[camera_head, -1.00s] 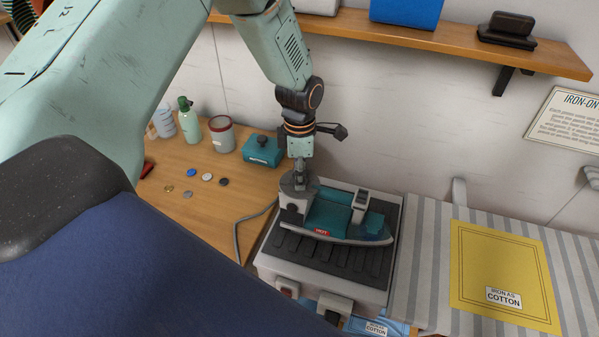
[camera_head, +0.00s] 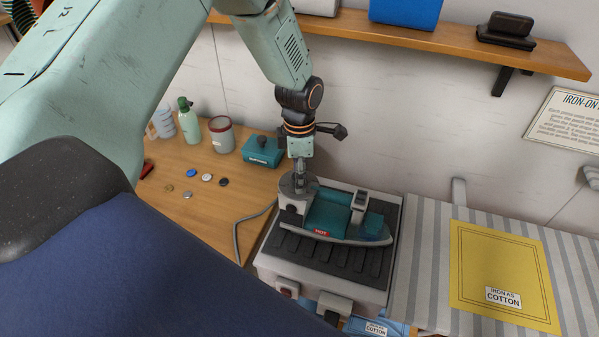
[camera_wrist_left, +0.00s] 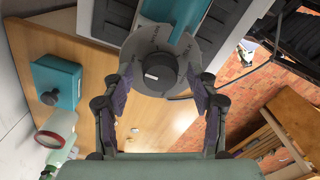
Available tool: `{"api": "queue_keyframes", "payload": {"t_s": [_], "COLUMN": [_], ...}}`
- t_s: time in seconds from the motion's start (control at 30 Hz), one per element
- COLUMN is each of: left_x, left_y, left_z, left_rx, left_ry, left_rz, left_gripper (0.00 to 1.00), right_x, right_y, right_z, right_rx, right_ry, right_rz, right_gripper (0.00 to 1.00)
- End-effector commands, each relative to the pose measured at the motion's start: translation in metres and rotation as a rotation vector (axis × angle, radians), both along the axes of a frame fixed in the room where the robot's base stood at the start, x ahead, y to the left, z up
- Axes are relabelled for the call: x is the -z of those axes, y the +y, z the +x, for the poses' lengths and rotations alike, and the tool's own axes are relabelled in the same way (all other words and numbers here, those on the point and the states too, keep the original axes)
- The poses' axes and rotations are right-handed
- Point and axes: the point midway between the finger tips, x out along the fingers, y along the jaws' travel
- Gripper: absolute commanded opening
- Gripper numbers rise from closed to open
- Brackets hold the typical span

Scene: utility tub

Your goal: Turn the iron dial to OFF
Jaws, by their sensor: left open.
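The iron (camera_head: 335,215) is teal and grey with a red HOT tag and rests on a grey stand (camera_head: 375,282). Its dial (camera_wrist_left: 156,74) is a round dark knob with a small white mark, on a grey lettered disc (camera_wrist_left: 183,45) at the iron's rear end. My left gripper (camera_head: 299,178) points down over the dial. In the left wrist view my left gripper (camera_wrist_left: 160,84) is open, with one finger on each side of the knob. A gap shows between each finger and the knob. My right gripper is out of view.
A teal box (camera_head: 263,151), a red-rimmed canister (camera_head: 221,134), a green bottle (camera_head: 188,120) and several buttons are on the wooden table left of the stand. A striped ironing surface with a yellow cloth (camera_head: 500,270) lies to the right. A shelf (camera_head: 450,40) runs above.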

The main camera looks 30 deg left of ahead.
Motion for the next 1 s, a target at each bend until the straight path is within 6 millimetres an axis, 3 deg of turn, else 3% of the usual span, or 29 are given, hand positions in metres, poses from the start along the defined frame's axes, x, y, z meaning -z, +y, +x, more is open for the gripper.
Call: {"api": "queue_keyframes", "payload": {"t_s": [0.23,0.7,1.0], "left_x": [-0.014,-0.102,-0.120], "left_y": [0.000,0.000,0.000], "left_z": [0.001,0.000,-0.001], "left_rx": [0.000,0.000,0.000], "left_ry": [-0.003,-0.003,0.001], "left_rz": [0.000,0.000,-0.001], "left_gripper": [0.59,0.59,0.59], "right_x": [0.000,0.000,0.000], "right_y": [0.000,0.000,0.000], "right_z": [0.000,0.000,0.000], "right_rx": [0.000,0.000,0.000], "right_ry": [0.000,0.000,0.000], "right_rz": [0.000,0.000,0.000], "right_gripper": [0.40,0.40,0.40]}}
